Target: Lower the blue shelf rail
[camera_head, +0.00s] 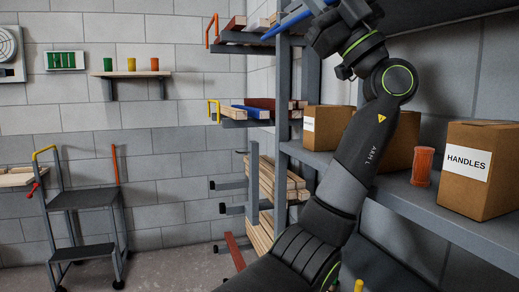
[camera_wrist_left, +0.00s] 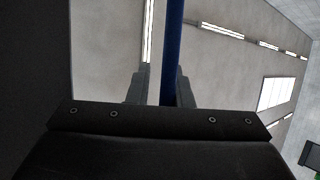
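The blue shelf rail (camera_head: 287,24) is a slim bar at the top of the head view. It slants up to the right toward my left gripper, above the upper rack arm. My left arm, marked "ARM L", reaches up across the right half, and its fingertips are not clear there. In the left wrist view the blue rail (camera_wrist_left: 171,45) runs upright between the two fingers of my left gripper (camera_wrist_left: 162,72). It lies close to the right finger, with a gap on the left, so the fingers look open around it. My right gripper is not in view.
A grey rack (camera_head: 283,90) holds painted battens (camera_head: 258,104) and bare timber (camera_head: 275,178). The shelf (camera_head: 430,208) at right bears cardboard boxes, one labelled "HANDLES" (camera_head: 480,190), and an orange jar (camera_head: 422,166). A step stool (camera_head: 85,198) stands left. Some floor between is clear.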

